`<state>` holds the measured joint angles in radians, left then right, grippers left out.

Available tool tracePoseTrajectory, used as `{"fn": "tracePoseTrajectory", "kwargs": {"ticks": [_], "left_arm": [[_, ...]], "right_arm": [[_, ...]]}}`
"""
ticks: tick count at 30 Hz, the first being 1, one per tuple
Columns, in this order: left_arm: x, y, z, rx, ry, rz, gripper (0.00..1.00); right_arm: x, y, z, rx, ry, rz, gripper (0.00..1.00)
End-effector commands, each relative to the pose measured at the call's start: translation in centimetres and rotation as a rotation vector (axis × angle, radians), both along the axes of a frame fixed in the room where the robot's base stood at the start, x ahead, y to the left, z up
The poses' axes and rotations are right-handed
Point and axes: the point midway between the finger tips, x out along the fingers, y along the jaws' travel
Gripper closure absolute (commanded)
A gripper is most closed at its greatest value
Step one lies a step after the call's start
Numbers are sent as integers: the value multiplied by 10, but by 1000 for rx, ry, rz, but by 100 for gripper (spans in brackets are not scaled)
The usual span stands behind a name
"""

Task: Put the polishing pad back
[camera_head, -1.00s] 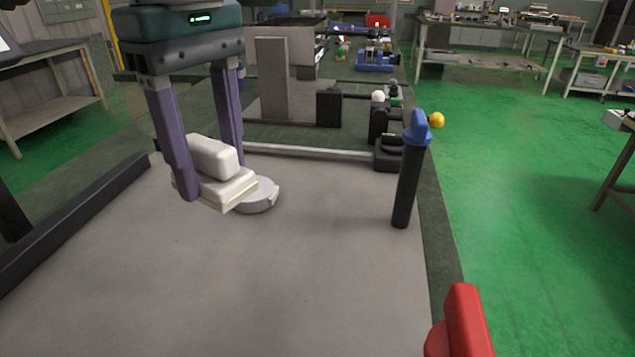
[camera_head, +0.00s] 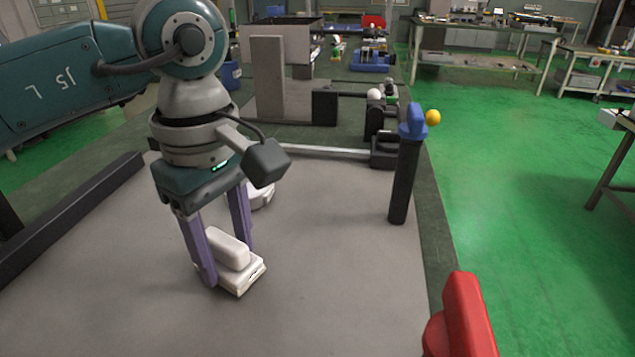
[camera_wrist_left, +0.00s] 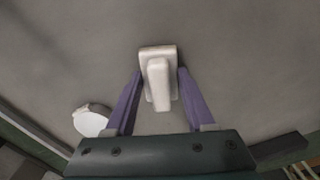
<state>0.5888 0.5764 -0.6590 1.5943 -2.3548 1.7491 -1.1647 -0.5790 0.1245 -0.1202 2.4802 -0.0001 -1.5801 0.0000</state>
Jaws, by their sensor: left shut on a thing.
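The polishing pad (camera_head: 240,275) is a pale block with a raised rounded handle on a flat cream base. My left gripper (camera_head: 230,262) is shut on the pad's handle, one purple finger on each side. The pad is low over the grey tabletop; I cannot tell for sure whether its base touches the surface. In the left wrist view, the pad (camera_wrist_left: 158,75) shows between the fingertips of the gripper (camera_wrist_left: 157,85). My right gripper is not in view.
A round whitish disc (camera_head: 262,194) lies on the grey table (camera_head: 330,260) behind my gripper, partly hidden by it; it also shows in the wrist view (camera_wrist_left: 91,120). A black post with a blue top (camera_head: 404,170) stands at right. A red object (camera_head: 463,320) is at the front right. The table's middle is clear.

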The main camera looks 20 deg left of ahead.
Motion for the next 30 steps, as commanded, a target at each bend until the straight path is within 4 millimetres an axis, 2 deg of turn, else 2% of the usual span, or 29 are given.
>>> {"fn": "tracePoseTrajectory", "kwargs": {"ticks": [2, 3, 11, 18, 22, 26, 30], "left_arm": [[0, 0, -3, 1, -1, 0, 90], [0, 0, -4, 0, 0, 0, 45], [0, 0, -2, 0, 0, 0, 16], [0, 0, -1, 0, 0, 0, 16], [1, 0, 8, 0, -3, 0, 16], [2, 1, 33, 2, -6, -1, 16], [2, 0, 66, 0, -7, -1, 16]], "right_arm": [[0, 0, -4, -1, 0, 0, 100], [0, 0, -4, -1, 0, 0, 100], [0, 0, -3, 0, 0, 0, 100], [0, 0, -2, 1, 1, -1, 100], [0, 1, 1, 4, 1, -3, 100], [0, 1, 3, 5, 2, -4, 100], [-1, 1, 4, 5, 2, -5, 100]]}}
